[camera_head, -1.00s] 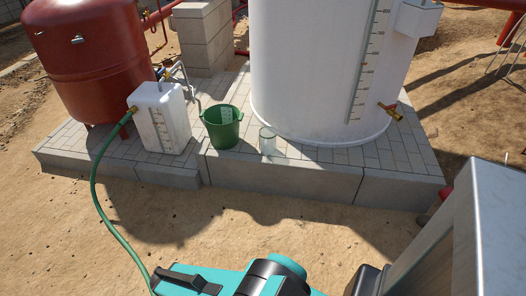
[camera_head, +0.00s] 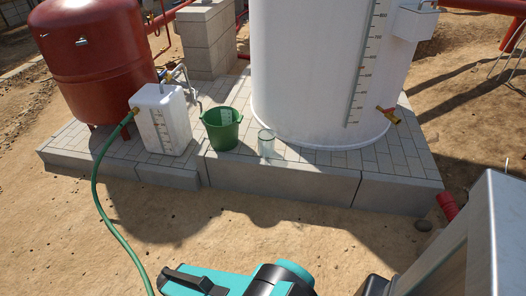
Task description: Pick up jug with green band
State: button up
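A small clear jug (camera_head: 266,143) stands upright on the paved plinth, in front of the white tank and right of the green bucket. It is small in the view, and I cannot make out a green band on it. A green bucket (camera_head: 221,132) with a pale scale mark stands just left of it, apart from it. Part of my teal and black arm shows at the bottom edge, well in front of the plinth. My gripper is out of view.
The paved plinth (camera_head: 300,177) has a raised front edge. A white tank (camera_head: 310,70) with a brass tap (camera_head: 388,115) stands behind the jug. Left are a white container (camera_head: 162,120), a green hose (camera_head: 98,200) and a red vessel (camera_head: 85,65). Sandy ground in front is mostly clear.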

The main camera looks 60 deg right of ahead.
aim_at(266, 136)
jog(key=z, duration=0.1)
jog(key=i, duration=0.95)
jog(key=u, duration=0.1)
